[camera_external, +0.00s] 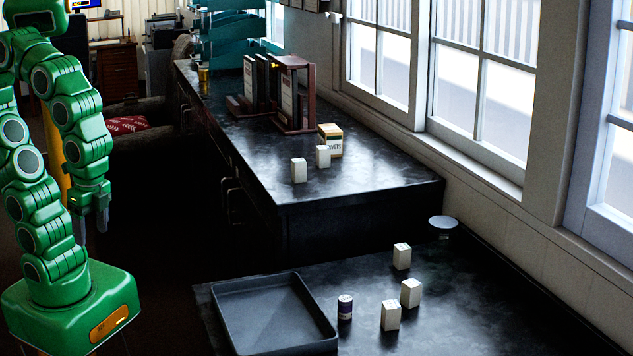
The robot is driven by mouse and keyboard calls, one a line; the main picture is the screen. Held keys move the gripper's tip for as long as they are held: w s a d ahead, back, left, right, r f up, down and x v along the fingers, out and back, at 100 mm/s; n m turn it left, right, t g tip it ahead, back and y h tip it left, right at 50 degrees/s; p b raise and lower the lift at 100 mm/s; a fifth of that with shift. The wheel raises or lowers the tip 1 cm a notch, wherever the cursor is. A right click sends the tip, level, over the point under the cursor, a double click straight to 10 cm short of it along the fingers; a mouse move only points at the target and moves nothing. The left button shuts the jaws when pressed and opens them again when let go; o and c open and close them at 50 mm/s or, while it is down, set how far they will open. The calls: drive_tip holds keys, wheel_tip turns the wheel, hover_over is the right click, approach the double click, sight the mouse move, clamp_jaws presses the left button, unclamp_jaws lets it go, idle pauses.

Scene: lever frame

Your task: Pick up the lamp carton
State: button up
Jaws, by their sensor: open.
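Small plain white cartons stand upright on the two dark counters; no lettering is readable on them, so I cannot tell which is the lamp carton. On the near counter, one white carton (402,256) is at the back, another white carton (411,293) is in front of it, and a third white carton (390,316) is nearest. On the far counter are a left white carton (299,170) and a right white carton (323,156). My gripper (95,218) hangs pointing down at the left, open and empty, well away from all of them.
A tan lettered box (331,140) stands right behind the far cartons, near a brown rack (295,95). A round pale disc (443,222) is by the wall. The far counter's front is clear.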

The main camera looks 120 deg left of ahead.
drive_tip(key=n+t+y, duration=0.3)
drive_tip(key=n+t, duration=0.2)
drive_tip(key=n, duration=0.2)
hover_over(387, 305)
drive_tip(key=s+d, duration=0.1)
drive_tip(key=s, duration=0.1)
wheel_tip(387, 305, down, 9)
drive_tip(key=shift+d+r, duration=0.1)
drive_tip(key=shift+r, duration=0.1)
drive_tip(key=shift+w+a+f, duration=0.2)
drive_tip(key=shift+w+f, duration=0.05)
drive_tip(key=shift+f, duration=0.05)
drive_tip(key=shift+t, duration=0.3)
drive_tip(key=shift+x, duration=3.7)
drive_tip(key=shift+d+f, duration=0.1)
drive_tip(key=shift+d, duration=0.1)
drive_tip(key=c, duration=1)
drive_tip(key=shift+c, duration=0.2)
